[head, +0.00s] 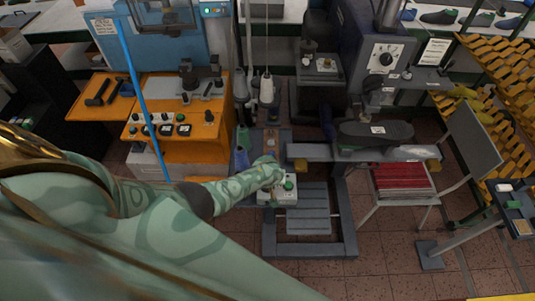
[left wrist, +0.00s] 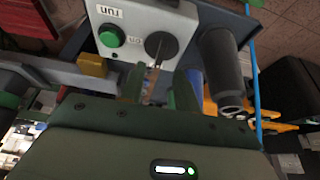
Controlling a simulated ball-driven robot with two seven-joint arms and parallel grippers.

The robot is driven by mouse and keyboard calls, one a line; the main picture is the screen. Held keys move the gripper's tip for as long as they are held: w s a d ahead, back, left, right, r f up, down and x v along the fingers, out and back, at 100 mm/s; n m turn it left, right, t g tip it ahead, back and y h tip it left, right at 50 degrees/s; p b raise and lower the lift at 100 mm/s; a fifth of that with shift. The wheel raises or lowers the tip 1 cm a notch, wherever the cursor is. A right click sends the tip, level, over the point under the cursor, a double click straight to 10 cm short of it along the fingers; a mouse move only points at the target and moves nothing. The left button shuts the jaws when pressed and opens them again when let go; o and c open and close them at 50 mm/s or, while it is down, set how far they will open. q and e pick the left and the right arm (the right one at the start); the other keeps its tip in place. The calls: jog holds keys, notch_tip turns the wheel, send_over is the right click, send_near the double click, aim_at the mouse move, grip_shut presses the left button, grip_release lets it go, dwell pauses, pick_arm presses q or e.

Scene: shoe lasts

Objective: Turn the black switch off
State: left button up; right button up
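A light grey control box (head: 283,197) carries a green button (head: 289,185) in the head view. My left gripper (head: 276,178) is over the left part of this box and hides the black switch there. In the left wrist view, the black switch (left wrist: 161,46) is a round knob beside the green button (left wrist: 112,36) on the box (left wrist: 185,22). The left gripper (left wrist: 159,88) is open, its two green fingers apart, with the knob just ahead of the gap. I cannot tell whether a finger touches the knob. My right gripper is in neither view.
A dark grey cylinder (left wrist: 220,65) stands close beside the box in the left wrist view. An orange machine panel (head: 178,130) is left of the box. A grey machine arm (head: 320,151) lies just behind, and a chair with red material (head: 403,180) is to the right.

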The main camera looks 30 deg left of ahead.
pick_arm(q)
jog(key=v, duration=1.1)
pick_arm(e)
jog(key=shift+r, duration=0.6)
pick_arm(q)
jog(key=shift+w, duration=0.1)
